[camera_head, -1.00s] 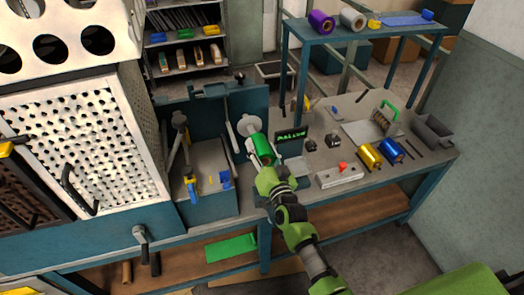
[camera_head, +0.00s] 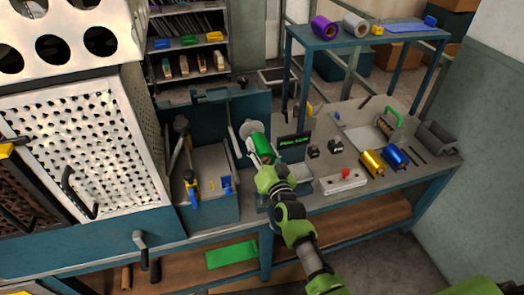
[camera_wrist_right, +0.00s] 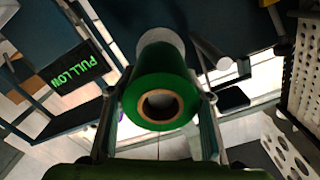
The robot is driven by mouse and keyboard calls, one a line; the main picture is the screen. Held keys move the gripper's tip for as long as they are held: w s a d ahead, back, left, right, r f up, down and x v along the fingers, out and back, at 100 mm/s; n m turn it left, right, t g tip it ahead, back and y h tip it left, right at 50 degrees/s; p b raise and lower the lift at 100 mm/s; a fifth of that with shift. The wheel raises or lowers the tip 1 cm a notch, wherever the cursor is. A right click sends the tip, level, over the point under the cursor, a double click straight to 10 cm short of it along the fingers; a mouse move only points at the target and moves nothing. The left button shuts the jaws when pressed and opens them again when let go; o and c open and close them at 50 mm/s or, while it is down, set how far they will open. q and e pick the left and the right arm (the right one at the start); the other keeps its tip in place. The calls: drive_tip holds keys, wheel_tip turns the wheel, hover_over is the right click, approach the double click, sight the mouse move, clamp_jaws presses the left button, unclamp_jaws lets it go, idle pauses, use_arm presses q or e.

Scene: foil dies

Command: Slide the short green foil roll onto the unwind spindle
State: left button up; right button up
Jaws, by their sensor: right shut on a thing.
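The short green foil roll (camera_head: 260,149) is in my right gripper (camera_head: 262,160), in front of the unwind spindle's pale round flange (camera_head: 250,129). In the right wrist view the roll (camera_wrist_right: 155,92) sits between the two fingers of the right gripper (camera_wrist_right: 160,115), its open brown core facing the camera. A pale grey round part (camera_wrist_right: 162,40) shows just beyond its far end. The spindle's shaft is hidden behind the roll, so I cannot tell whether it is inside the core. My left gripper is not in view.
A small display (camera_head: 294,142) with green letters stands right of the roll. A gold roll (camera_head: 372,163) and a blue roll (camera_head: 396,156) lie on the bench. A switch box (camera_head: 343,181) with a red button sits nearer. A raised shelf (camera_head: 345,40) holds purple and grey rolls.

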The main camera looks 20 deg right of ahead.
sight(266, 159)
drive_tip(key=shift+w+b, duration=0.95)
drive_tip(key=shift+w, duration=0.85)
drive_tip(key=o, duration=1.5)
drive_tip(key=shift+c, duration=0.2)
drive_tip(key=shift+a, duration=0.1)
drive_tip(key=shift+s+f, duration=0.1)
drive_tip(key=shift+s, duration=0.05)
drive_tip(key=s, duration=1.2)
drive_tip(key=shift+d, duration=0.2)
